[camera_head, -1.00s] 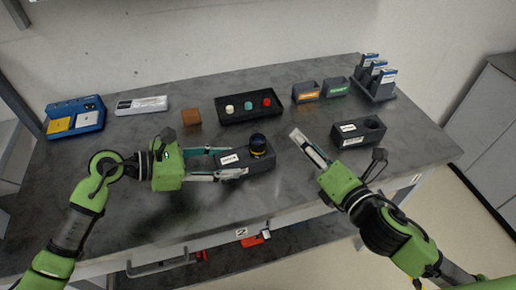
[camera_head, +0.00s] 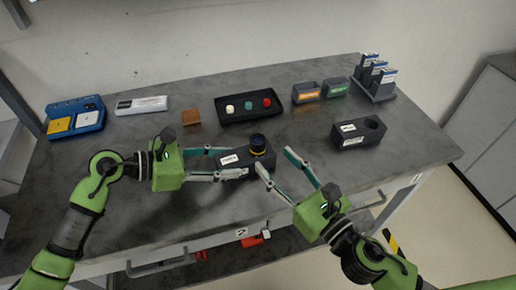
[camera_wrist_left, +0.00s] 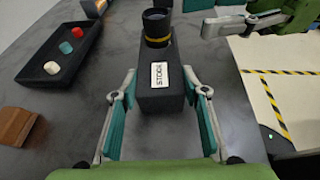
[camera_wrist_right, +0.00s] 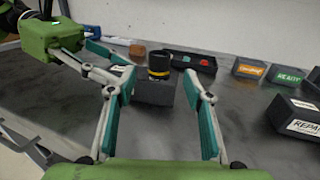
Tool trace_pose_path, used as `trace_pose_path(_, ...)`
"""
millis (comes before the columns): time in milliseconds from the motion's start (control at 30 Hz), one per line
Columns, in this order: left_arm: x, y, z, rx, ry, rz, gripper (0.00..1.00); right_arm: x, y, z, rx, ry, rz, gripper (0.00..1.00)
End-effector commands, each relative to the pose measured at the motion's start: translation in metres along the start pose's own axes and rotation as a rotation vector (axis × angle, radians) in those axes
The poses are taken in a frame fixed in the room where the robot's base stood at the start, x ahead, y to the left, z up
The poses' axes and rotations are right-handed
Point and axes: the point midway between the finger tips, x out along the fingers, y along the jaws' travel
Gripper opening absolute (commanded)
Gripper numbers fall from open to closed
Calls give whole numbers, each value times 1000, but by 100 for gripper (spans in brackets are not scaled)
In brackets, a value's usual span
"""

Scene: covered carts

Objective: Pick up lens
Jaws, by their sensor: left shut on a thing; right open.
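The lens (camera_head: 258,143) is a short black cylinder with a yellow band. It stands upright at the right end of a dark block labelled STOCK (camera_head: 238,163). My left gripper (camera_head: 231,161) is shut on this block, one finger on each side; the left wrist view shows the lens (camera_wrist_left: 157,27) beyond the label. My right gripper (camera_head: 274,160) is open and empty, its fingers pointing toward the lens from the right. In the right wrist view the lens (camera_wrist_right: 159,66) sits between and beyond the open fingers, apart from them.
A second dark block with an empty round hole (camera_head: 360,133) stands to the right. Behind are a black tray (camera_head: 247,120) with three coloured knobs, a brown cube (camera_head: 191,117), two labelled bins (camera_head: 306,96) and a card rack (camera_head: 379,94). The table front is clear.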

Motion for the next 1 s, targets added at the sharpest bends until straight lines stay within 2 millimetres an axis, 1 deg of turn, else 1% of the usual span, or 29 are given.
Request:
trace_pose_path(33, 0, 0, 0, 0, 0, 1, 19, 7, 0, 1, 0, -3, -1, 47)
trace_pose_path(200, 0, 0, 0, 0, 0, 1, 19, 25, 0, 1, 1, -1, -1, 47)
trace_pose_path(467, 0, 0, 0, 0, 0, 1, 19, 37, 0, 1, 1, 0, -1, 47)
trace_pose_path(700, 0, 0, 0, 0, 0, 0, 19, 68, 1, 4, 1, -2, -1, 47)
trace_pose_path(800, 0, 0, 0, 0, 0, 1, 19, 78, 0, 4, 2, -1, -2, 47)
trace_pose_path(1000, 0, 0, 0, 0, 0, 1, 19, 84, 1, 3, 1, 1, -1, 47)
